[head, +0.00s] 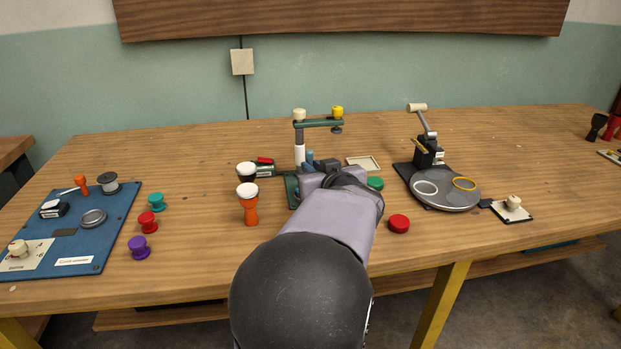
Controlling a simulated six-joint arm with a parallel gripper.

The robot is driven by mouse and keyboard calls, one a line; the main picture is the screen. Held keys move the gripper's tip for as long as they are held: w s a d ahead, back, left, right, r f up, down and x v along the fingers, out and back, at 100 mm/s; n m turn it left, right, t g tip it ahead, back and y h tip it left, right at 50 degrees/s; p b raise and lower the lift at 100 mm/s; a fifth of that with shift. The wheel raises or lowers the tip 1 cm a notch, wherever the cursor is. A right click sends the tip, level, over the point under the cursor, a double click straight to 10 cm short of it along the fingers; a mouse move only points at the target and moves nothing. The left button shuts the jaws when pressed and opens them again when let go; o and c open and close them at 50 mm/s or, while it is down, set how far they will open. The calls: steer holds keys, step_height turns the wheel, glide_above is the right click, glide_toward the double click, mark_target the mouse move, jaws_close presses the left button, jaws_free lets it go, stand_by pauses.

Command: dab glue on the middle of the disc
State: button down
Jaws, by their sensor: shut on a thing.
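My gripper (325,172) is over the middle of the table by a green stand, seen from behind. It is shut, but my arm hides its fingertips and what they hold. Two round discs show. A small silver disc (93,217) lies on the blue mat at the left, well away from my gripper. A large grey disc (447,196) on a black base stands to the right of my gripper, with a white ring (425,187) and a yellow ring (465,184) on it. I cannot make out any glue.
The green stand (322,123) with a yellow knob rises behind my gripper. An orange goblet drum (249,207) stands upright to its left. A red round piece (399,223) lies to its right. Several coloured spools stand beside the blue mat (115,235). The table's right front is mostly clear.

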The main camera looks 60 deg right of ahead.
steer(key=shift+r+p, duration=1.1)
steer(key=shift+r, duration=1.7)
